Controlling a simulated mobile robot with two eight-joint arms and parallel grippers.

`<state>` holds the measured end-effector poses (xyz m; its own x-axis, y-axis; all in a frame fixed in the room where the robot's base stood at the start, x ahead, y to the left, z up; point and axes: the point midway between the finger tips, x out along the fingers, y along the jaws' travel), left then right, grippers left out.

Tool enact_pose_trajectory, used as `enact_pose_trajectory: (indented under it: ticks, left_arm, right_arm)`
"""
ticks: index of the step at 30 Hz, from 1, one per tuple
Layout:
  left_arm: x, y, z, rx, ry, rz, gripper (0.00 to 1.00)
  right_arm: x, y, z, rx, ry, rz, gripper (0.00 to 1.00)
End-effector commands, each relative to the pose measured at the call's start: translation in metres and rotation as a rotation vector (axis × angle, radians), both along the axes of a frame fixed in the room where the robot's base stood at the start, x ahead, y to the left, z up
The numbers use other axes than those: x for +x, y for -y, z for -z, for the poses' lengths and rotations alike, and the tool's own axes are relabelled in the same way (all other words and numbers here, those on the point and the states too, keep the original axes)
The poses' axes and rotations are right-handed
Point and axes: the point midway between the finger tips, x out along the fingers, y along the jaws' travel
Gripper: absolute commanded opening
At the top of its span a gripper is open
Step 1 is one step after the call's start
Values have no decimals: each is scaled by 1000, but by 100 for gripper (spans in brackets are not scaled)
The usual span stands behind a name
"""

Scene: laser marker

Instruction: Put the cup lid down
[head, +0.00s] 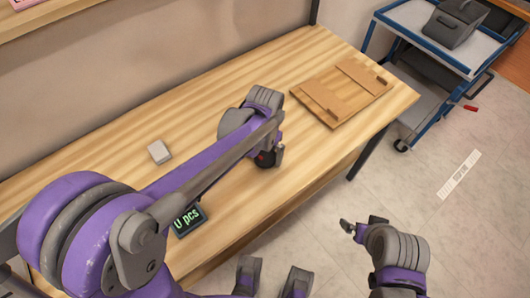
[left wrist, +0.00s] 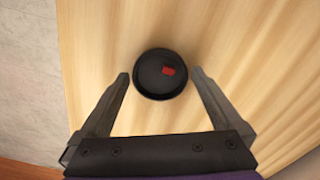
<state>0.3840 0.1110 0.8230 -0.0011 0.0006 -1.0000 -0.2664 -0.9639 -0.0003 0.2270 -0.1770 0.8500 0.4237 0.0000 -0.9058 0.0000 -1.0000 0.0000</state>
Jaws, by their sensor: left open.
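The cup lid is a round black disc with a raised rim and a small red mark. In the left wrist view the lid (left wrist: 150,87) lies on the wooden table between the fingertips of my left gripper (left wrist: 160,78), with a gap on each side. In the head view the lid (head: 264,160) is partly hidden by my left gripper (head: 273,157), which is open close above the table near its front edge. My right gripper (head: 361,226) is in front of the table over the floor, with nothing visible in it; its opening is unclear.
The wooden table (head: 95,150) bears a small pale block (head: 159,152), a dark display reading "pcs" (head: 188,219), partly behind my left arm, and a wooden board (head: 341,92) at the right. A blue-framed cart (head: 408,50) stands beyond the table's right end.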

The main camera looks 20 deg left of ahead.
Motion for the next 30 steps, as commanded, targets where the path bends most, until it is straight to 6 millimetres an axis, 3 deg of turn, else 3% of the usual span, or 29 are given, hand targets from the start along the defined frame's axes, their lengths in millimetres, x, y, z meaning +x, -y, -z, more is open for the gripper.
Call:
enact_pose_trajectory:
  ticks: [5, 12, 18, 26, 30]
  left_arm:
    - [0, 0, -27, 0, 0, 0, 100]
    - [0, 0, -80, 0, 0, 1, 100]
    - [0, 0, -111, 0, 0, 1, 100]
    - [-2, -1, -121, -1, 4, -3, 100]
    - [-22, -12, -117, -8, 56, -37, 100]
  right_arm:
    - [1, 0, -5, 0, 2, 0, 100]
    - [2, 0, -12, 0, 4, 0, 100]
    - [2, 0, -15, 0, 5, 0, 100]
    - [2, 0, -16, 0, 5, 0, 100]
    - [2, 0, -16, 0, 5, 0, 100]
